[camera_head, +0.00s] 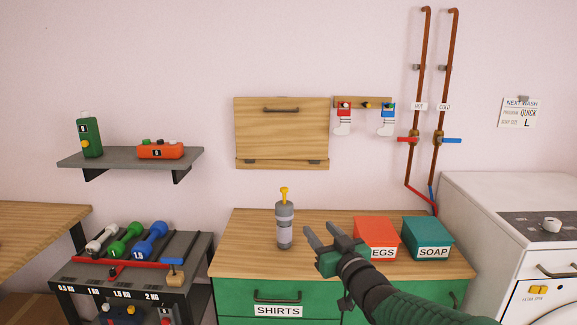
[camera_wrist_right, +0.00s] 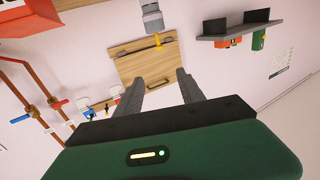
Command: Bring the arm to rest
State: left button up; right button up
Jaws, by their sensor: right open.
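My right gripper (camera_head: 322,238) reaches in from the lower right in the head view, above the front of the wooden counter (camera_head: 250,228). Its two fingers are apart with nothing between them. They also show in the right wrist view (camera_wrist_right: 157,92), pointing toward the wooden wall panel (camera_wrist_right: 150,72). A grey bottle with a yellow top (camera_head: 285,222) stands upright on the counter, left of the fingers and apart from them. My left gripper is in neither view.
A red box (camera_head: 375,232), partly hidden by my gripper, and a green SOAP box (camera_head: 428,238) stand close on the right. A dumbbell rack (camera_head: 130,260) is at left, a white washer (camera_head: 480,205) at right. The counter's left part is clear.

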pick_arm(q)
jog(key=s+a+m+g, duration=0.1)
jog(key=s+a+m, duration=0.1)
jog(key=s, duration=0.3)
pick_arm(e)
jog(key=s+d+f+m+g+h, duration=0.1)
jog(key=s+d+f+g+h, duration=0.25)
jog(key=s+f, duration=0.5)
jog(key=s+d+f+m+g+h, duration=0.2)
jog(key=s+d+f+g, duration=0.25)
jog(key=f, duration=0.65)
jog(key=s+d+f+g, duration=0.1)
jog(key=s+f+g, duration=0.1)
jog(key=s+f, duration=0.35)
jog(key=s+d+f+m+g, duration=0.1)
jog(key=s+d+f+g, duration=0.1)
jog(key=s, duration=0.7)
jog(key=s+d+f+g, duration=0.15)
jog(key=s+f, duration=0.25)
jog(key=s, duration=0.4)
pick_arm(q)
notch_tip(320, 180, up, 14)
jog(key=p, duration=1.5)
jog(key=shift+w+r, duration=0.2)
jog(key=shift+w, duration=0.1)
pick_arm(e)
notch_tip(320, 180, up, 16)
jog(key=shift+w+a+f+g+h, duration=0.15)
jog(key=shift+a+f+g+h, duration=0.1)
jog(key=shift+g+h, duration=0.15)
